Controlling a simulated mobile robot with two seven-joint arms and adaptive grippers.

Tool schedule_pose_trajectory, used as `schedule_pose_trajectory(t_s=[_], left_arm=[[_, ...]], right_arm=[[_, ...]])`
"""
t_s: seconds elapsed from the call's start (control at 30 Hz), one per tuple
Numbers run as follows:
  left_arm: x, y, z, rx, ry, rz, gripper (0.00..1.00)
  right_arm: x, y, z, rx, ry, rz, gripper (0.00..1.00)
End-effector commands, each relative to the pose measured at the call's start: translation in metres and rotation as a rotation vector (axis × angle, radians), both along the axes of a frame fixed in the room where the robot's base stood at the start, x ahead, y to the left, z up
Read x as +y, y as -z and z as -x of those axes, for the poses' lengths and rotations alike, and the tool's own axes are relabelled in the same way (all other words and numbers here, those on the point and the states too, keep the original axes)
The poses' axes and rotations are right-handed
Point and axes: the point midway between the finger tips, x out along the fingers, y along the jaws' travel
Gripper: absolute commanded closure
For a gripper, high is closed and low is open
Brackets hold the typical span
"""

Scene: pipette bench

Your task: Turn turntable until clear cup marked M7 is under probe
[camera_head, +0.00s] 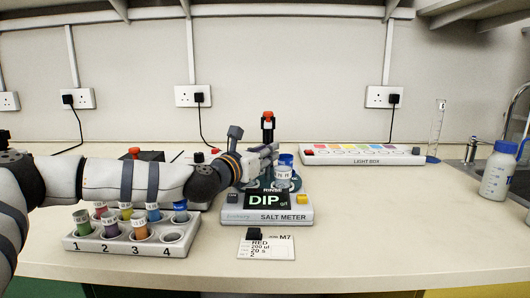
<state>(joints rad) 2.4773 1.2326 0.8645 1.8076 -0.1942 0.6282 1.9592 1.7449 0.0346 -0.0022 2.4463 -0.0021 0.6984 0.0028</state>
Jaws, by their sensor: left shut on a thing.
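The salt meter (285,217) stands mid-bench, its screen (264,201) reading "DIP". Behind the screen is the dark teal turntable (252,184), mostly covered by my gripper and the meter. A clear cup (283,184) with a white label stands at its front right, below a blue part (286,160); its label is too small to read. My left gripper (270,153) reaches in from the left, shut at the turntable; the part it holds is hidden. The probe cannot be made out clearly. My right gripper is out of view.
A white rack (130,240) with several coloured vials stands front left. A card (266,248) marked M7 and RED lies before the meter. The light box (361,155) is behind right; a bottle (497,172) stands far right. The front-right bench is clear.

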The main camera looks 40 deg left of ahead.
Motion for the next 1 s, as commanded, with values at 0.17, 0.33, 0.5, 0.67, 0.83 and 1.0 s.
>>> schedule_pose_trajectory(t_s=[0.17,0.33,0.5,0.67,0.83,1.0], left_arm=[[0.001,-0.001,0.0,-0.002,-0.002,0.0,0.58],[0.0,-0.001,0.0,-0.002,-0.001,0.0,0.58],[0.0,-0.001,0.007,-0.002,-0.002,0.001,0.58],[-0.003,-0.002,0.045,-0.006,-0.003,0.007,0.58],[-0.007,-0.001,0.09,-0.005,-0.004,0.007,0.58],[-0.01,-0.001,0.115,-0.003,-0.003,0.003,0.58]], right_arm=[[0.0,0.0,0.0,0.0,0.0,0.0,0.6],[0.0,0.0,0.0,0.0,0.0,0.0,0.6],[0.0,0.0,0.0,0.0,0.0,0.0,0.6],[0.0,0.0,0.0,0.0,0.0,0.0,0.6],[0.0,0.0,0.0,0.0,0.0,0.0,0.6],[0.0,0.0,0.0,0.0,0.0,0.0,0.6]])
